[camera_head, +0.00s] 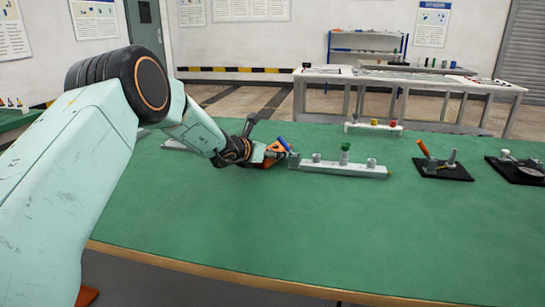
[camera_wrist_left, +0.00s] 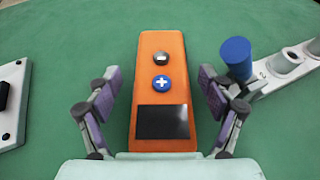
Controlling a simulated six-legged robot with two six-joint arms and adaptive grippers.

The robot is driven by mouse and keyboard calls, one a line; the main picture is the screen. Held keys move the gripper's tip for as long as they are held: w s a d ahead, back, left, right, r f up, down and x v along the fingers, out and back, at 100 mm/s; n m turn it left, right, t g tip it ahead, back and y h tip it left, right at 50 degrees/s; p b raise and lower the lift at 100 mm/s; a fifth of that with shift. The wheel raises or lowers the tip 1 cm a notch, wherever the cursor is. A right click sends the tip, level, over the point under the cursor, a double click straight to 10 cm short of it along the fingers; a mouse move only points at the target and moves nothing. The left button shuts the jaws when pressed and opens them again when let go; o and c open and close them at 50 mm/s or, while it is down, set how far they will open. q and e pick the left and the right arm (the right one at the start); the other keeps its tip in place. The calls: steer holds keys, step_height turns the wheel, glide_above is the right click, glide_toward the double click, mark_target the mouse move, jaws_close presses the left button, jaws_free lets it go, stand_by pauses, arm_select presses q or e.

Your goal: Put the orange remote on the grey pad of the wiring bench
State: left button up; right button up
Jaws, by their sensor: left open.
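The orange remote (camera_wrist_left: 147,60) lies on the green table top in the left wrist view, with a dark screen, a grey button and a blue plus button. It also shows in the head view (camera_head: 271,152), partly hidden by my gripper. My left gripper (camera_wrist_left: 161,85) is open, with one purple-padded finger on each side of the remote and a gap of green to each side. In the head view my left gripper (camera_head: 262,153) is low over the table. I cannot pick out the grey pad for sure. My right gripper is not in view.
A pale rack (camera_head: 345,170) with blue and green pegs stands just right of the remote. Black boards (camera_head: 444,174) with tools lie farther right. A small rack (camera_head: 373,127) stands at the back edge. A white table (camera_head: 400,80) stands beyond. The front of the green table (camera_head: 300,225) is clear.

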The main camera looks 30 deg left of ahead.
arm_select(q)
steer(key=shift+d+r, duration=0.1)
steer(key=shift+w, duration=0.1)
steer(key=c, duration=1.6)
steer(key=shift+r+p, duration=0.3)
steer(key=shift+r, duration=0.25)
steer(key=shift+s+r, duration=0.1)
steer(key=shift+s, duration=0.1)
steer(key=s, duration=0.5)
steer(key=s+a, duration=0.1)
steer(key=s, duration=0.1)
steer(key=shift+s+a+r+p, duration=0.1)
steer(key=shift+s+r+p, duration=0.2)
steer(key=shift+s+p, duration=0.1)
step_height(320, 180, up, 13)
steer(key=p, duration=0.3)
steer(key=shift+p, duration=0.3)
